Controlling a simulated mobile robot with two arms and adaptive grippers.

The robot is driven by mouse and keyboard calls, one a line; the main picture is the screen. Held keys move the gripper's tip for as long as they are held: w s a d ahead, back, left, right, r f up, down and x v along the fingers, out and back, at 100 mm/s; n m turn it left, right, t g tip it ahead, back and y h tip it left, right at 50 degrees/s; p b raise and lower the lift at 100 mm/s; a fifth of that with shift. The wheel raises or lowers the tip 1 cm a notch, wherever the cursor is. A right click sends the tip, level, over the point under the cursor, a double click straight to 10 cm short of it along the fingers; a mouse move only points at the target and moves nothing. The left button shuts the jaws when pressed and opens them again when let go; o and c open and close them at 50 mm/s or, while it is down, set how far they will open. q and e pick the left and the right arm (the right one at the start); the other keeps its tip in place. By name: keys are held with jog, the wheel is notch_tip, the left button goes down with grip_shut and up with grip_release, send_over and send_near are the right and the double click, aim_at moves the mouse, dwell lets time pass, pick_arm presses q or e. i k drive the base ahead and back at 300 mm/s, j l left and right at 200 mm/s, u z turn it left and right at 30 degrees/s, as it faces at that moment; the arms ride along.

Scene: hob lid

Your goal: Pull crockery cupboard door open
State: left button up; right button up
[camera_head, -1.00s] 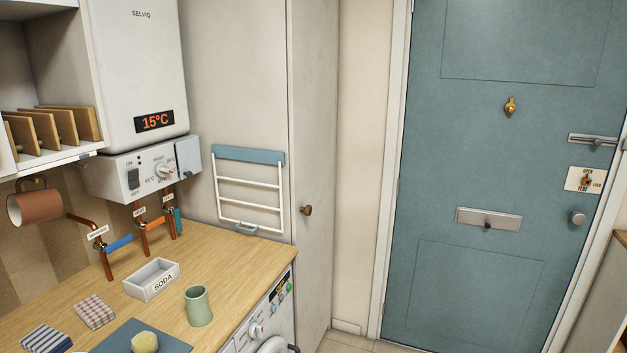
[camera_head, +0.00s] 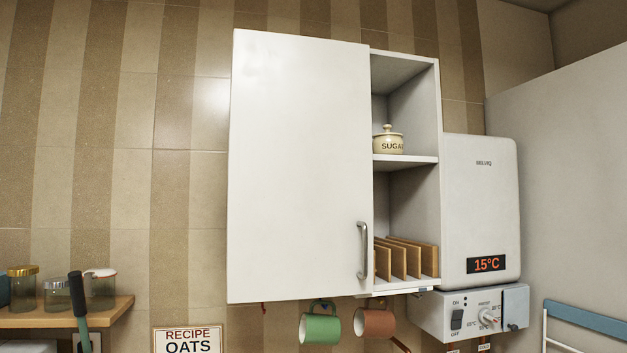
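The crockery cupboard is a white wall unit in the middle of the head view. Its plain white door (camera_head: 298,165) covers the left part and looks shut. A grey vertical bar handle (camera_head: 362,250) sits near the door's lower right edge. The right part is an open shelf section (camera_head: 405,161) with a sugar pot (camera_head: 389,139) on the upper shelf and an upright wooden rack (camera_head: 405,260) below. Neither of my grippers is in view.
A green mug (camera_head: 320,327) and a brown mug (camera_head: 374,322) hang under the cupboard. The white boiler (camera_head: 482,208) and its control box (camera_head: 470,310) stand close on the right. A wooden shelf with jars (camera_head: 103,290) is at lower left. The wall left of the door is clear.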

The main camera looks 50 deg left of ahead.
aim_at(300, 221)
jog(key=u, duration=1.6)
jog(key=i, duration=0.3)
